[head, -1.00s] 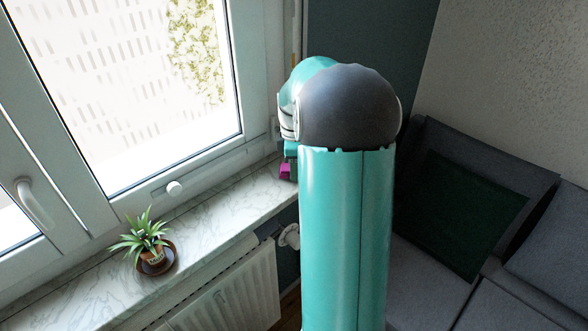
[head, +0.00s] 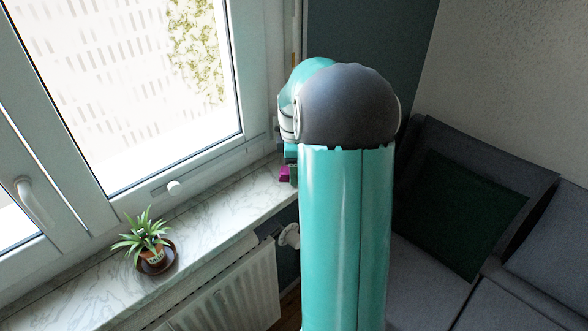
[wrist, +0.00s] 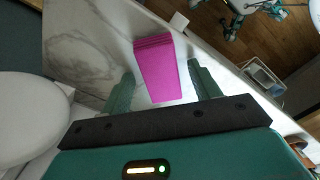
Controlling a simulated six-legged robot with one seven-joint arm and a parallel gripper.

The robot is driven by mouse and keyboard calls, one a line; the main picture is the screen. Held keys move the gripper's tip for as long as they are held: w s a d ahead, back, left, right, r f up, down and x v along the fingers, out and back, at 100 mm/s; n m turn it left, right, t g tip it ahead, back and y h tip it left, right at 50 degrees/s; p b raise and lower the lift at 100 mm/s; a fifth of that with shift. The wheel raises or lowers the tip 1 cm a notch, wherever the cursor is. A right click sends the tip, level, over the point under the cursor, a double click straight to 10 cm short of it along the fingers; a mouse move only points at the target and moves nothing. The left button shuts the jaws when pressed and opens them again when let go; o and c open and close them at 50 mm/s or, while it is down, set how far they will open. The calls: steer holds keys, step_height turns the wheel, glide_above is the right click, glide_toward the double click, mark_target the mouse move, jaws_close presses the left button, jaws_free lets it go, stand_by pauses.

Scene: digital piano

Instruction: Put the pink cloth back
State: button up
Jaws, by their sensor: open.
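The pink cloth (wrist: 156,68) is a folded, layered block at the marble window sill. In the wrist view it lies between the two spread fingers of my gripper (wrist: 160,70), with a gap visible on each side. My gripper is open and not closed on it. In the head view only a small part of the pink cloth (head: 284,173) shows at the left of my arm, at the far end of the sill. A teal finger of my gripper (head: 293,172) shows right beside it, and my arm hides the rest.
The marble sill (head: 215,200) runs under the window. A potted plant (head: 152,252) stands on its near part, with bare sill between plant and cloth. A radiator (head: 235,290) is below the sill. A grey sofa (head: 430,270) with a dark green cushion (head: 465,215) stands right.

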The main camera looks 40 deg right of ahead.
step_height(320, 180, up, 11)
steer(key=s+a+r+m+t, duration=0.15)
steer(key=a+r, duration=0.25)
steer(key=a, duration=0.5)
steer(key=s+a+f+m+t, duration=0.1)
steer(key=s+a+m+t, duration=0.1)
steer(key=s+a+m, duration=0.2)
steer(key=s+a+f+m+t, duration=0.1)
steer(key=s+a+m, duration=0.3)
steer(key=s+a, duration=0.7)
steer(key=a+t, duration=0.1)
steer(key=a, duration=0.6)
steer(key=shift+s+a, duration=0.1)
